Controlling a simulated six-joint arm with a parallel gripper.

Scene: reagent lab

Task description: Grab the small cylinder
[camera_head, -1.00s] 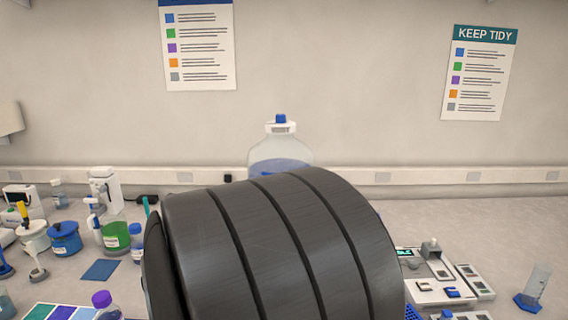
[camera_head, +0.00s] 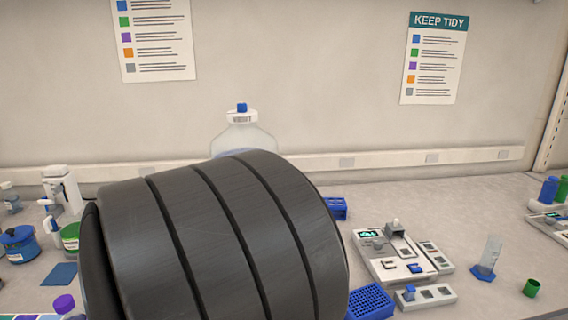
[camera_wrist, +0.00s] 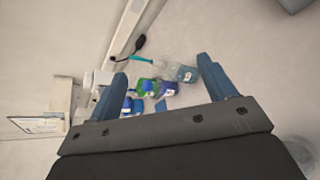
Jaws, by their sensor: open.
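A clear small cylinder (camera_head: 491,252) with a blue hexagonal base stands upright on the bench at the right in the head view. It looks like a measuring cylinder. My gripper (camera_wrist: 160,69) is open, with its two blue fingers spread wide in the wrist view and nothing between them close up. The wrist view looks over the bottles on the left part of the bench, and I do not make out the cylinder there. In the head view, my dark arm link fills the lower middle and the gripper itself is hidden.
A grey-white instrument (camera_head: 402,254) and a blue rack (camera_head: 370,302) stand left of the cylinder. A small green cup (camera_head: 532,287) is to its right, with blue and green bottles (camera_head: 549,189) farther back. A large clear bottle (camera_head: 243,138) stands behind my arm. Bench around the cylinder is clear.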

